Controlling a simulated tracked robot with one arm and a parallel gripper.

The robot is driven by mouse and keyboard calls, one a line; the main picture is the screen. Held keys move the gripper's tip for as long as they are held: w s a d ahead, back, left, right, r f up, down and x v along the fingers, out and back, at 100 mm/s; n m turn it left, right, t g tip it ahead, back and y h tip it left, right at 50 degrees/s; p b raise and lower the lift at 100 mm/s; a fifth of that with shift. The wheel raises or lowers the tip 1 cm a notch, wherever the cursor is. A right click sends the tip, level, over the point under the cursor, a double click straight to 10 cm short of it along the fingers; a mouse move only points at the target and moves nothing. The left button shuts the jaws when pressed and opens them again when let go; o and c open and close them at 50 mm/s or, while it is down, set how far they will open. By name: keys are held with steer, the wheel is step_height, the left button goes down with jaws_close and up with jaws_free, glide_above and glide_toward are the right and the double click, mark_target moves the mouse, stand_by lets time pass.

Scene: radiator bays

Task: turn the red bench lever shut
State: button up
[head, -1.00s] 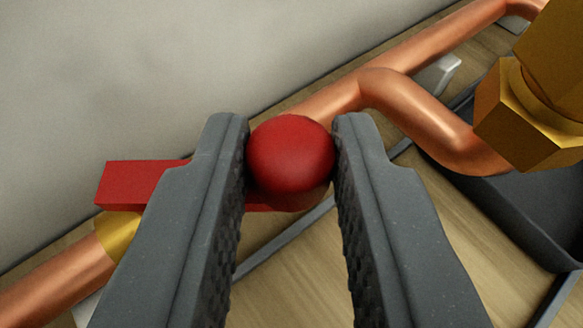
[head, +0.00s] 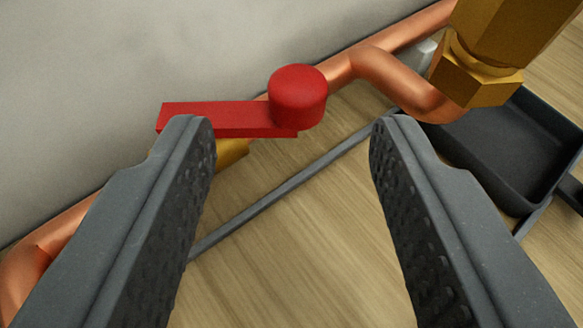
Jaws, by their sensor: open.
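The red lever (head: 215,118) is a flat bar with a round red knob (head: 297,97) at its right end. It sits over a brass valve body (head: 232,152) on a copper pipe (head: 55,235), and the bar lies roughly along the pipe's run. My gripper (head: 292,125) is open wide and empty. The knob shows beyond and between the fingertips, with clear space on both sides of it. The left fingertip overlaps the lever's left part in the picture and hides some of the valve and pipe.
The copper pipe bends at the upper right to a large brass hex fitting (head: 478,75). A dark tray (head: 515,145) lies below that fitting. A grey wall (head: 120,70) rises behind the pipe. A thin grey bar (head: 290,185) crosses the wooden surface (head: 290,250).

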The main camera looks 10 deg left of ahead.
steer(key=v, duration=0.9)
steer(key=shift+s+d, duration=0.1)
